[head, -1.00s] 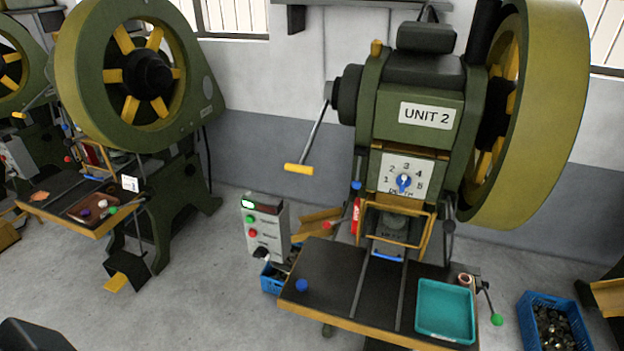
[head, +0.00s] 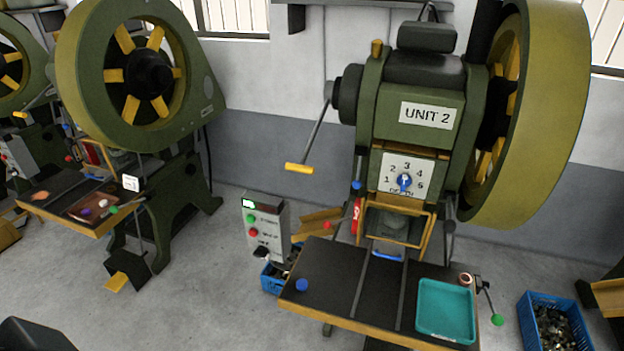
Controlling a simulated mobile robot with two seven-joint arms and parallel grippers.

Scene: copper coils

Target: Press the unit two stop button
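The unit two press (head: 418,115) stands right of centre, with a "UNIT 2" label on its green body. A grey control box (head: 268,232) stands at the left of its table. The box has a lit green display (head: 249,203), a green button (head: 251,219), a red button (head: 253,233) that looks like the stop button, and a black knob (head: 262,252). The lettering beside the buttons is too small to read. Neither of my grippers is in view, and nothing touches the box.
The press table (head: 335,275) carries a teal tray (head: 445,335) and a blue button (head: 302,285). A crank with a yellow handle (head: 299,168) hangs above the box. Blue crates (head: 523,318) stand on the floor. Another press (head: 80,75) is at left; floor between is clear.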

